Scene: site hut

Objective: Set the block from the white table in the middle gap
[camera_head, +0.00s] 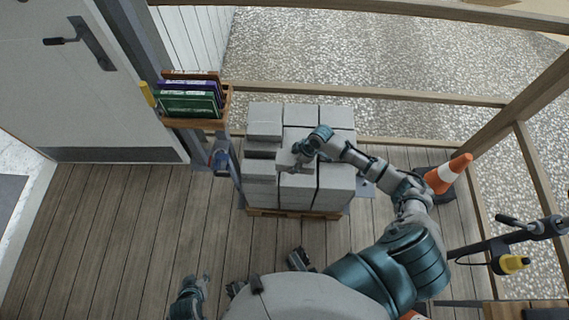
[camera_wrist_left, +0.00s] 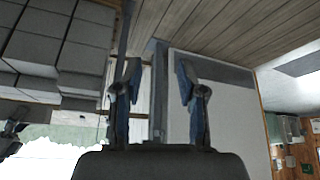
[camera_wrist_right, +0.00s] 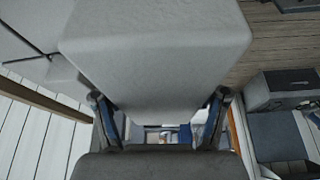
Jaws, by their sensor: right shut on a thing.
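My right gripper (camera_head: 303,154) is shut on a light grey block (camera_head: 286,160) and holds it over the block stack on the pallet. In the right wrist view the block (camera_wrist_right: 155,50) fills the space between and beyond the fingers. A dark gap (camera_head: 262,149) shows in the stack's left column, between its back and front blocks, just left of the held block. The held block and arm hide part of the middle column, and I cannot tell if the block touches the stack. My left gripper (camera_head: 203,283) is open and empty, low at the front left. No white table is recognisable.
The stack (camera_head: 333,176) stands on a wooden pallet (camera_head: 292,214). A shelf of binders (camera_head: 190,100) on a post is behind left. A traffic cone (camera_head: 447,173) stands right. Wooden rails run behind. The plank floor (camera_head: 110,220) on the left is clear.

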